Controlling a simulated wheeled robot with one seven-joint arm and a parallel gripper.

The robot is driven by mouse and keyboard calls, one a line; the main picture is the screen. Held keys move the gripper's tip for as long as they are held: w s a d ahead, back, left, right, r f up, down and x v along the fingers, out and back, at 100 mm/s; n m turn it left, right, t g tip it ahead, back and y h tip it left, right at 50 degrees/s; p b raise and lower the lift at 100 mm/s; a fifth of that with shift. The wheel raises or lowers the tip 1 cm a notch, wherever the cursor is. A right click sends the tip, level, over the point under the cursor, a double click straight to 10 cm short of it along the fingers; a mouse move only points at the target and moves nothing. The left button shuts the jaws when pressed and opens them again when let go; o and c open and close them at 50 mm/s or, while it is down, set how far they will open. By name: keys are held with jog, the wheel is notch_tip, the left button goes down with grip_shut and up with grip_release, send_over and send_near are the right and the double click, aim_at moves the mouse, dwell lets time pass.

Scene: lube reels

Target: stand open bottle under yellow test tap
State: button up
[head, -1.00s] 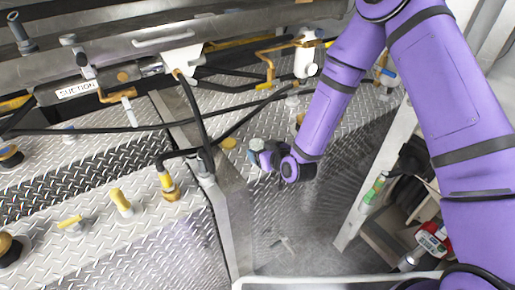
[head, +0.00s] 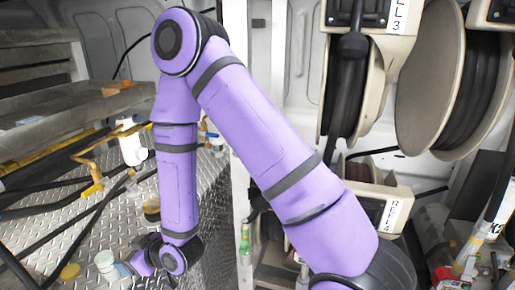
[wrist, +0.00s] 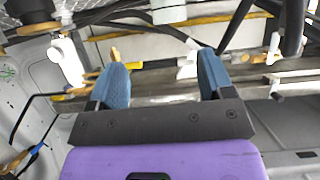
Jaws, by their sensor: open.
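My gripper (head: 128,266) is low over the tread-plate deck at the lower left of the head view. In the wrist view its blue fingers (wrist: 162,62) are spread wide, with nothing held between them. A small pale jar-like container (head: 104,260) stands on the deck just left of the fingers in the head view; I cannot tell whether it is the open bottle. A brass-yellow pipe with a yellow end (head: 92,188), possibly the test tap, hangs left of my arm. A yellow fitting (wrist: 115,54) shows beside the left finger in the wrist view.
A yellow disc (head: 69,272) lies left of the container. A white cylinder (head: 131,142) hangs above the deck. Black hoses (head: 60,235) cross the left side. Hose reels (head: 450,80) and a white post (head: 240,150) stand to the right.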

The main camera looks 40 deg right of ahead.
jog(key=s+d+r+m+g+h, duration=0.1)
jog(key=d+r+h, duration=0.2)
jog(key=d+r, duration=0.55)
jog(key=s+d+r+m+g+h, duration=0.15)
jog(key=d+r, duration=0.45)
jog(key=r, duration=0.6)
jog(key=s+d+r+m+g+h, duration=0.1)
jog(key=s+d+r+m+h, duration=0.1)
jog(key=s+d+r, duration=0.4)
jog(key=s+r, duration=0.2)
jog(key=s, duration=0.1)
jog(key=shift+s+r, duration=0.15)
jog(key=shift+r, duration=0.1)
jog(key=shift+o, duration=0.4)
jog(key=s+d+r+m+g, duration=0.1)
jog(key=s+d+r, duration=0.1)
jog(key=s, duration=0.4)
jog(key=s+d+r+m+g, duration=0.1)
jog(key=s+d+r, duration=0.1)
jog(key=s, duration=0.4)
jog(key=shift+s+r+h, duration=0.25)
jog(key=shift+s+h, duration=0.1)
jog(key=shift+m, duration=0.25)
jog(key=shift+w, duration=0.1)
